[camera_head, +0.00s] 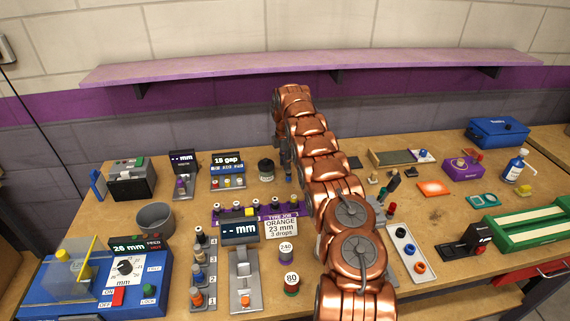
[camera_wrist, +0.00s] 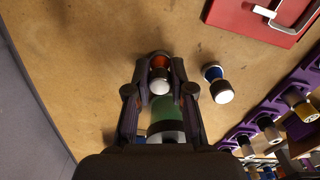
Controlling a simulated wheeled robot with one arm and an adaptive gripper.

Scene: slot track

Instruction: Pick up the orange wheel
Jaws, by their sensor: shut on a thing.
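In the wrist view my gripper (camera_wrist: 160,78) is shut around a small wheel piece with an orange part (camera_wrist: 160,62) and a pale rounded end, which I take as the orange wheel. Its fingers stand on both sides of it, above the wooden table top. A green, dark and white cylinder shows between the finger links, nearer my palm. In the head view my arm reaches across the table toward the back, and it hides the gripper's tips and the held piece.
A blue and white wheel piece (camera_wrist: 215,84) stands just right of my gripper. A purple rack (camera_wrist: 246,127) with several wheels lies to the right. A red panel with a pale handle (camera_wrist: 270,18) is at the upper right. A purple shelf (camera_head: 220,66) hangs above the table's back.

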